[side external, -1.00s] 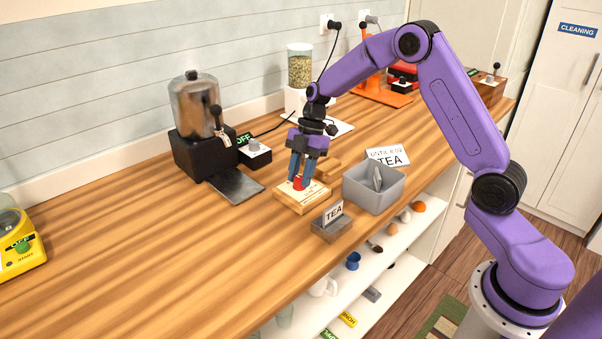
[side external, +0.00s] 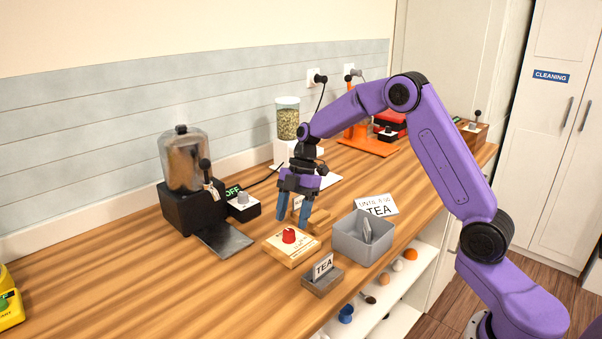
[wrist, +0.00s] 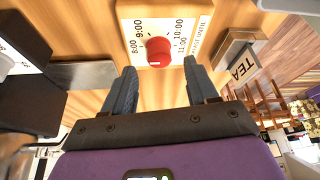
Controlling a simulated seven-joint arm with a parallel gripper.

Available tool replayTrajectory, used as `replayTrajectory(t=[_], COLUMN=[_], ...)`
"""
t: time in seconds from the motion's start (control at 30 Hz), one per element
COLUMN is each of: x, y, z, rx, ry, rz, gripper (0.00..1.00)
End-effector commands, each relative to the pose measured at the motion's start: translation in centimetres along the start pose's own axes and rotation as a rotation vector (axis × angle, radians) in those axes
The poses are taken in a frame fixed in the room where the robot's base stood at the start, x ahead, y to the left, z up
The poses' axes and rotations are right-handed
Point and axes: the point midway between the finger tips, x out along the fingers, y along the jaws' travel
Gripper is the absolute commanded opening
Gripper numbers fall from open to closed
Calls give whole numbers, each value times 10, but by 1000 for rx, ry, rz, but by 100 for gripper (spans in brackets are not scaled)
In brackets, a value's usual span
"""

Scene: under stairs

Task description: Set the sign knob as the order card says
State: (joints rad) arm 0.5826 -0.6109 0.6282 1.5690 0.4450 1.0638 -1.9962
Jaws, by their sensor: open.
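The sign is a pale wooden board (side external: 292,251) lying on the counter. Its red round knob (side external: 289,236) stands out near the middle. In the wrist view the knob (wrist: 160,51) sits below printed times 8:00, 9:00, 10:00 and 11:00, and the word UNTIL runs along one side. I cannot tell which time the knob points to. The order card (side external: 376,206) is white, behind the grey bin, reading UNTIL, a time too small to read surely, and TEA. My gripper (side external: 292,220) is open and empty, fingertips apart from the knob; it also shows in the wrist view (wrist: 158,68).
A grey bin (side external: 345,246) holding a grey item stands right of the sign. A block with a TEA card (side external: 323,280) stands in front. A dispenser with an OFF switch box (side external: 243,207) and dark tray (side external: 224,240) is left.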

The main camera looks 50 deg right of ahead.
Motion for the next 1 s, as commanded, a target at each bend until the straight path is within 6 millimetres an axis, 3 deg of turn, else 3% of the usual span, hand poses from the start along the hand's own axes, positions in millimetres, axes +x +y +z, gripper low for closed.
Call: replayTrajectory(t=[0.4, 0.6, 0.8, 1.0], x=[-90, -123, -140, -142], y=[1, 1, 0, 0], z=[0, 0, 0, 0], rx=[-1, -1, -1, -1], ry=[-2, -2, -1, -1], rz=[5, 3, 1, -1], gripper=[58, 58, 58, 58])
